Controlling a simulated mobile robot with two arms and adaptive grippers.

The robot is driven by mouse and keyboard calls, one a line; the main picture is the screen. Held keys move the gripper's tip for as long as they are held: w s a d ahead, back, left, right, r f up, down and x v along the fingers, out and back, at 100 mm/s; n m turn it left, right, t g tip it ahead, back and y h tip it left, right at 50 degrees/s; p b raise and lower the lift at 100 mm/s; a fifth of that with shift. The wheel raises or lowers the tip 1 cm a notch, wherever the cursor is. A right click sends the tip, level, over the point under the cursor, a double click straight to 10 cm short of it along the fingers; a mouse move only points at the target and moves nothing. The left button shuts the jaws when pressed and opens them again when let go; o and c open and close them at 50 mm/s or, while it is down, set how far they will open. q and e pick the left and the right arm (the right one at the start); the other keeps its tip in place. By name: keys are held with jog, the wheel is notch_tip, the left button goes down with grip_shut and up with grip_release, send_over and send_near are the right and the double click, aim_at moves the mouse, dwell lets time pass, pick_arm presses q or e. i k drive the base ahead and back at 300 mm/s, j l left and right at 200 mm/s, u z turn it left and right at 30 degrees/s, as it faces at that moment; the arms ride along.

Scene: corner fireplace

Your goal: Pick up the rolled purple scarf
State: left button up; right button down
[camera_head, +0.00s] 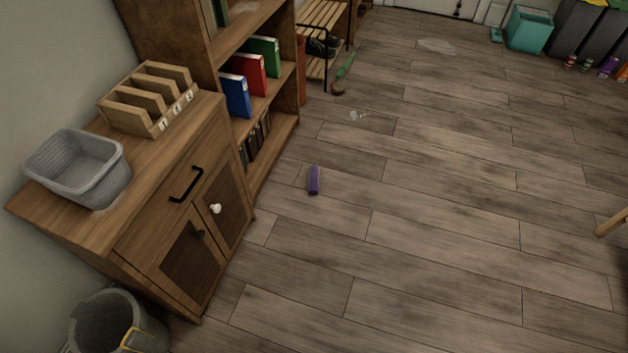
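The rolled purple scarf (314,180) lies on the wooden floor near the middle of the head view. It is a small, narrow roll, its long side running away from me. Bare floor surrounds it, and nothing touches it. Neither of my grippers is in this view.
A wooden cabinet (146,229) with a grey basket (78,168) and wooden rack (148,99) stands left. Behind it is a bookshelf with blue (236,95), red and green binders. A grey bin (112,325) stands front left. A green-handled brush (345,68) lies farther back.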

aim_at(314, 170)
jog(key=i+l+u, duration=0.1)
jog(key=u, duration=0.75)
jog(key=i+l+u, duration=0.3)
jog(key=l, duration=0.3)
jog(key=i+l+u, duration=0.15)
jog(key=l, duration=0.2)
jog(key=i+l+u, duration=0.2)
jog(key=l, duration=0.15)
jog(key=l+u, duration=0.15)
jog(key=l, duration=0.2)
jog(key=i, duration=0.05)
